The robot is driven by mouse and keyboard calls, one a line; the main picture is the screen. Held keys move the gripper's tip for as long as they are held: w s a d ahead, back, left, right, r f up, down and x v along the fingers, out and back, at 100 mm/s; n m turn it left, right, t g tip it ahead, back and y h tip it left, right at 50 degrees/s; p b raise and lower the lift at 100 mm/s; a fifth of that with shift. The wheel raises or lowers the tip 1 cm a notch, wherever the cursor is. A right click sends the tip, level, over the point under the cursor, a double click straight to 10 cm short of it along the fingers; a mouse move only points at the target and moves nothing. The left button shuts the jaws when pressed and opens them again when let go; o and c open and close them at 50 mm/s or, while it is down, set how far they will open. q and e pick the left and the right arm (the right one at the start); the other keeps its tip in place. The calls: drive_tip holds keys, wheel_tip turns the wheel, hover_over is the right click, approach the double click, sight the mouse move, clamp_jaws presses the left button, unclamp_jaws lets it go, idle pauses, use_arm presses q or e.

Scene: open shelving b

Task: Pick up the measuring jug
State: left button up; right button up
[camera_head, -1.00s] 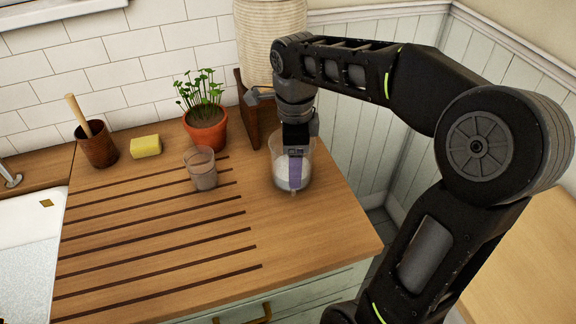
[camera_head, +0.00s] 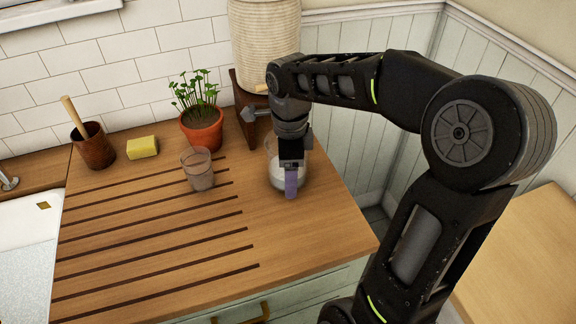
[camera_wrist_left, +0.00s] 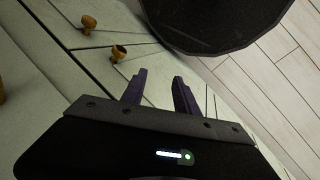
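The measuring jug (camera_head: 273,178) is a clear glass vessel with pale contents, standing upright near the right end of the wooden counter. My right gripper (camera_head: 291,186) points down at the jug, with a purple finger in front of its near side. The gripper body covers part of the jug's rim, and the other finger is hidden. I cannot tell whether the fingers close on the jug. My left gripper (camera_wrist_left: 160,94) shows in the left wrist view with its two purple fingers apart and nothing between them, near pale cabinet fronts.
A glass tumbler (camera_head: 198,173) stands left of the jug. Behind are a potted plant (camera_head: 202,130), a yellow sponge (camera_head: 142,147), a brown pot (camera_head: 95,148), a dark wooden board (camera_head: 246,112) and a cream ribbed vessel (camera_head: 262,45). The grooved front counter (camera_head: 160,250) is clear.

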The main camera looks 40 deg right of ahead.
wheel_tip(320, 180, down, 4)
drive_tip(key=shift+f+p, duration=0.1)
drive_tip(key=shift+p, duration=0.3)
idle(0.3)
clamp_jaws()
idle(0.6)
